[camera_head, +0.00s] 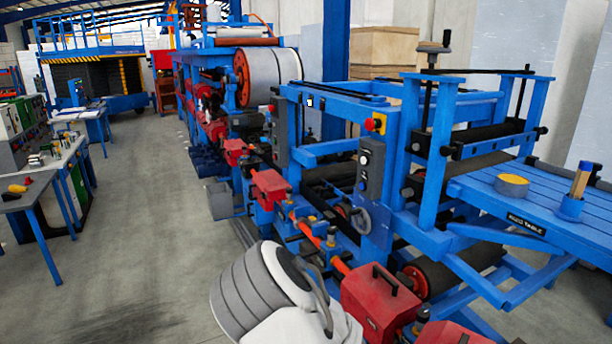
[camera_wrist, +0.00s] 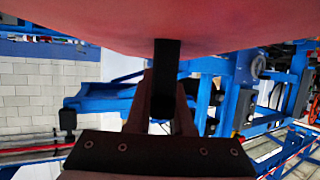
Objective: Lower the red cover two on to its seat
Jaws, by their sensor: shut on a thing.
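In the wrist view a large red surface (camera_wrist: 165,30) fills the top, the near side of a red cover. A black handle bar (camera_wrist: 166,75) stands out from it, and my gripper (camera_wrist: 163,100) is shut on that bar. In the head view my white and grey arm reaches in at the bottom, and I cannot make out the gripper's fingers there. A red cover with a black handle (camera_head: 378,308) shows just right of the arm. I cannot tell whether it is the held one. The seat under the held cover cannot be seen.
Another red cover (camera_head: 270,188) sits farther up the line, and part of a red one (camera_head: 450,335) shows at the bottom edge. A grey handwheel (camera_head: 361,220) and blue machine frame (camera_head: 432,160) stand close on the right. The grey floor (camera_head: 140,230) left is clear.

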